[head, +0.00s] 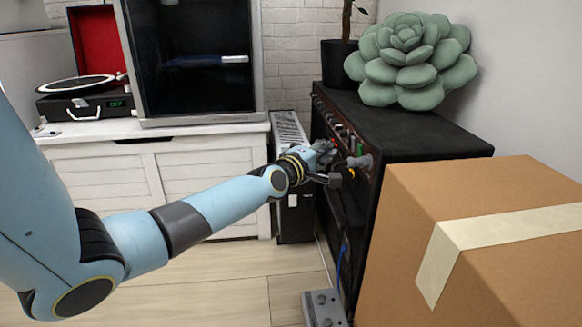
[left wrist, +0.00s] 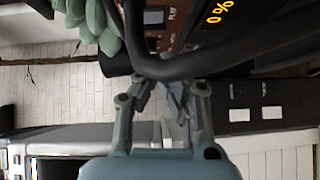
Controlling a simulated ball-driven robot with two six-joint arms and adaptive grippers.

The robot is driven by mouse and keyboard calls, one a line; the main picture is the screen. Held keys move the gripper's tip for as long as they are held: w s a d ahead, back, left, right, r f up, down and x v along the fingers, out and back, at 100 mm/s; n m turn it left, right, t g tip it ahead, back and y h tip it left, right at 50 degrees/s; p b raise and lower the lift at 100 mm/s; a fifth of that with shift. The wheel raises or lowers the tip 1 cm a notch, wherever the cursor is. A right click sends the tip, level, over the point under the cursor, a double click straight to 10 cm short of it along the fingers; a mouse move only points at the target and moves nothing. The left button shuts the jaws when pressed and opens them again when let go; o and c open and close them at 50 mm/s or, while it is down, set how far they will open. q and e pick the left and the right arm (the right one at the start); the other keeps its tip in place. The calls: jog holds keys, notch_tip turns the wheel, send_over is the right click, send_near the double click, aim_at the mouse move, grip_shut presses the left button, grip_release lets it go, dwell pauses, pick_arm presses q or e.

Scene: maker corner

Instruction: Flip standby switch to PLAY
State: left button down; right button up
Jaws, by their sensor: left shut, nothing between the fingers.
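The black amplifier (head: 420,128) stands at the right of the head view, its control panel with knobs and small coloured lights facing left. My left gripper (head: 340,165) is at this panel, fingers shut and empty. In the left wrist view, the shut fingers (left wrist: 165,88) are just below a thick dark curved edge. My right gripper is not in view.
A cardboard box (head: 420,195) stands close in front of the amplifier. A succulent cushion (head: 410,65) and a potted plant (head: 337,65) are on top of it. A grey pedal (head: 322,308) lies on the floor. White cabinets (head: 95,172) stand at the back left.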

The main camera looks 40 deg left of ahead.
pick_arm(q)
jog(key=s+p, duration=0.2)
jog(key=s, duration=0.8)
jog(key=shift+d+f, duration=0.35)
jog(key=shift+f, duration=0.1)
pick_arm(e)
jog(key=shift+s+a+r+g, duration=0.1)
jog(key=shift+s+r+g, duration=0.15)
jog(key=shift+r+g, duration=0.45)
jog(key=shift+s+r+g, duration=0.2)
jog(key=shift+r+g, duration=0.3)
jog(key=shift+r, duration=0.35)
